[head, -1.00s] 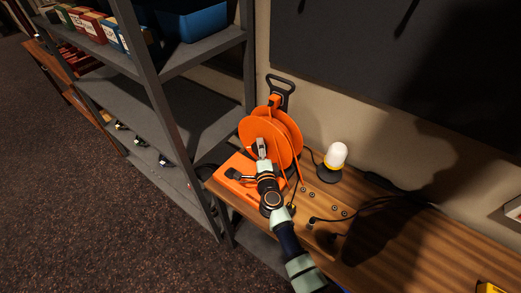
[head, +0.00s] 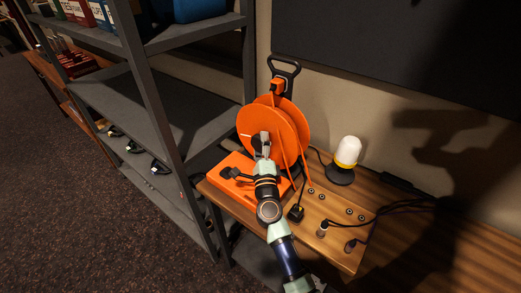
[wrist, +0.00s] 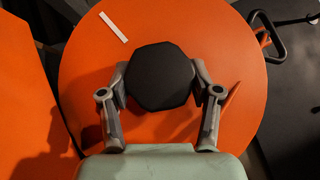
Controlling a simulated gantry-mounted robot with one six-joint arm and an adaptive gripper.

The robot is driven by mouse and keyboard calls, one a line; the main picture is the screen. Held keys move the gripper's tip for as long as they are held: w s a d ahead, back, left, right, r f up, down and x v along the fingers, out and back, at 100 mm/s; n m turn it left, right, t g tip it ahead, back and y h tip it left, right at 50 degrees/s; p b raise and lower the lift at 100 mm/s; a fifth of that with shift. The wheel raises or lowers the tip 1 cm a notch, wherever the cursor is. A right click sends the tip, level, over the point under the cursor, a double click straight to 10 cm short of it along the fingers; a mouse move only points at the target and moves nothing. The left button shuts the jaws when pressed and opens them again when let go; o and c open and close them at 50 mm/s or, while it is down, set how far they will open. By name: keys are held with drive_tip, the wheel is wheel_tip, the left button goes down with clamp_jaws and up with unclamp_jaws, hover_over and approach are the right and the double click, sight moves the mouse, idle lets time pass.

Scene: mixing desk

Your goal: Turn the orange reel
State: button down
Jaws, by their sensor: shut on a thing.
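The orange reel (head: 283,123) stands upright on its orange base (head: 232,167) at the left end of the wooden desk. Its round face (wrist: 165,38) fills much of the wrist view and carries a white stripe at the upper left. A black many-sided knob (wrist: 159,77) sits at the middle of that face. My gripper (wrist: 160,92) is shut on the knob, with one finger on each side of it. In the head view my gripper (head: 263,146) reaches the front of the reel and mostly hides the knob.
A lamp with a white dome (head: 346,152) stands right of the reel. Black cables and plugs (head: 322,229) lie on the wooden desk (head: 420,252). Dark metal shelves (head: 165,100) stand close on the left. A black handle (head: 285,70) rises behind the reel.

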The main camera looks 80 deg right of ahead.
drive_tip(key=shift+s+f, duration=0.15)
drive_tip(key=shift+c, duration=2.1)
unclamp_jaws()
drive_tip(key=shift+d, duration=0.1)
drive_tip(key=shift+o, duration=0.9)
drive_tip(key=shift+d, duration=0.1)
drive_tip(key=shift+a, duration=0.4)
drive_tip(key=r+v, duration=0.1)
drive_tip(key=v, duration=0.3)
drive_tip(key=r+v, duration=0.1)
drive_tip(key=v, duration=0.8)
drive_tip(key=shift+s+a+r, duration=0.25)
drive_tip(key=shift+a+r, duration=0.15)
drive_tip(key=shift+s+a, duration=0.1)
drive_tip(key=shift+a, duration=0.3)
drive_tip(key=shift+r, duration=0.1)
